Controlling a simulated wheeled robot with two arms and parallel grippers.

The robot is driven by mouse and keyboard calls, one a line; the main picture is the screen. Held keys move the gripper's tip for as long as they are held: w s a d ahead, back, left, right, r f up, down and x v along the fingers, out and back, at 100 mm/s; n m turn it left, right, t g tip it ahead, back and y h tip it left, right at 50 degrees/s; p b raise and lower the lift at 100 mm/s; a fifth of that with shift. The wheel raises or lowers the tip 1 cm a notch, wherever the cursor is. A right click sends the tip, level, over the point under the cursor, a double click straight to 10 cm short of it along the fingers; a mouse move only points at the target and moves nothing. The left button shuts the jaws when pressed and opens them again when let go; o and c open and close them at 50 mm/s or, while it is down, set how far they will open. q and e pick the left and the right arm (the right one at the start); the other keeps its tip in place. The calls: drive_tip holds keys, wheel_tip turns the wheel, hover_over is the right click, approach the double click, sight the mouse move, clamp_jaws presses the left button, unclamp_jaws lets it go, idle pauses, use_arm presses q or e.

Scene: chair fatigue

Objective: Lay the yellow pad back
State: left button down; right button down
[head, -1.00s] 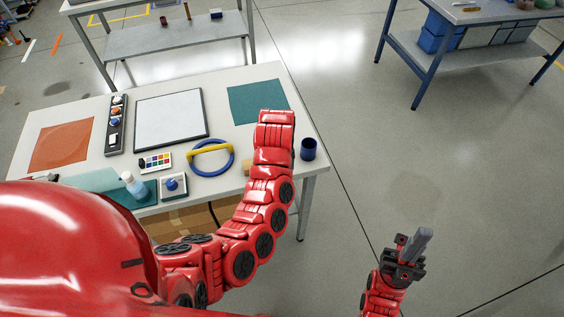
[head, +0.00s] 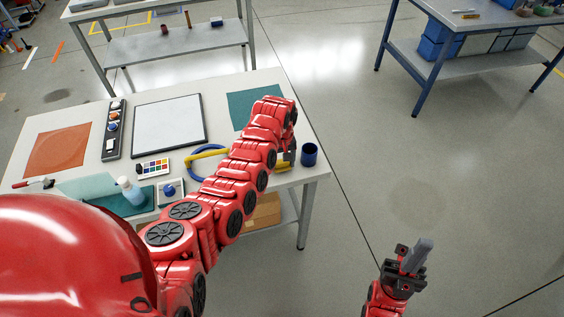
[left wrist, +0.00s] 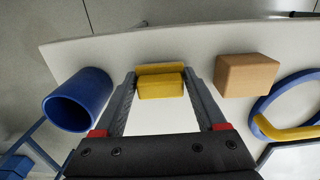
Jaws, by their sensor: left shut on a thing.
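The yellow pad (left wrist: 160,86) is a small block between the two fingers of my left gripper (left wrist: 160,95) in the left wrist view, with a thin yellow strip showing behind it. The gripper is shut on the pad. In the head view, part of the pad (head: 279,164) shows beside my left gripper (head: 289,155), near the table's front right; my arm hides the rest. I cannot tell whether the pad touches the table. My right gripper (head: 416,256) is over the floor at lower right, its grey fingers together, with nothing visible held.
A dark blue cup (head: 309,154) stands right of the pad. A tan block (left wrist: 246,75) and a blue ring with a yellow grip (left wrist: 275,115) lie on its other side. A teal mat (head: 240,108) and a white board (head: 168,123) lie further back on the white table (head: 310,125).

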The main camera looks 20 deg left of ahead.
use_arm(q)
drive_tip(key=shift+f, duration=0.45)
drive_tip(key=shift+f, duration=0.1)
drive_tip(key=shift+c, duration=2)
unclamp_jaws()
drive_tip(key=shift+f, duration=0.1)
drive_tip(key=o, duration=0.4)
